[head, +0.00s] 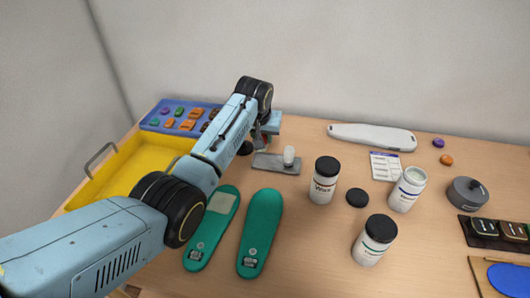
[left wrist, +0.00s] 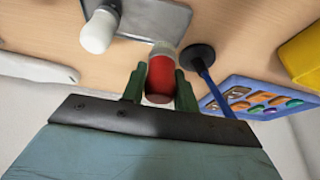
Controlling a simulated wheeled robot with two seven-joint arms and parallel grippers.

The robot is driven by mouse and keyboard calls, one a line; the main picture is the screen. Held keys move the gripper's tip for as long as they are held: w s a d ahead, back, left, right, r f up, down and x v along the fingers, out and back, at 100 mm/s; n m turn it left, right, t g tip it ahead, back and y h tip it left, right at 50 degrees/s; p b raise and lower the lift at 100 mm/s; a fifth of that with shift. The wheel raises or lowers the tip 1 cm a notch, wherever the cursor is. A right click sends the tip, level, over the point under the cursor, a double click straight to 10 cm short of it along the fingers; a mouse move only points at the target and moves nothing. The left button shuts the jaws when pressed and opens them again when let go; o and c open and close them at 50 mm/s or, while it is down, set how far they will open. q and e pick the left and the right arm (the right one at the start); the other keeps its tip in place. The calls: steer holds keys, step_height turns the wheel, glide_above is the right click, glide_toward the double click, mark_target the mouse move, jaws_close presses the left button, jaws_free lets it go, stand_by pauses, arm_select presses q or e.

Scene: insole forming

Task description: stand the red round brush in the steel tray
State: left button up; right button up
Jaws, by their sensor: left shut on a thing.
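My left gripper (left wrist: 158,88) is shut on the red round brush (left wrist: 160,75), a short red cylinder with a pale end turned away from my wrist. The brush is mostly hidden by the arm in the head view, where my left gripper (head: 268,138) is at the back left of the table. The grey steel tray (head: 264,164) lies flat just in front of the gripper; it also shows in the left wrist view (left wrist: 160,18). The brush's pale end appears close to the tray's edge. I cannot tell whether they touch. A white round piece (head: 289,155) stands on the tray.
A black disc (left wrist: 198,57) with a blue handle is close beside the gripper. A blue parts tray (head: 152,124) and yellow bin (head: 118,172) are at left. Green insoles (head: 260,230) lie in front. Jars (head: 324,182) stand to the right.

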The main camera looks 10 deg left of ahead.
arm_select(q)
steer(key=shift+f+b, duration=0.35)
steer(key=shift+f, duration=2.05)
steer(key=shift+f, duration=0.1)
steer(key=o, duration=1)
steer(key=shift+f, duration=0.1)
steer(key=shift+s+r, duration=0.1)
steer(key=shift+r, duration=0.45)
steer(key=p+v, duration=0.2)
steer(key=v, duration=0.9)
steer(key=shift+s+r+p, duration=0.1)
steer(key=shift+p, duration=0.3)
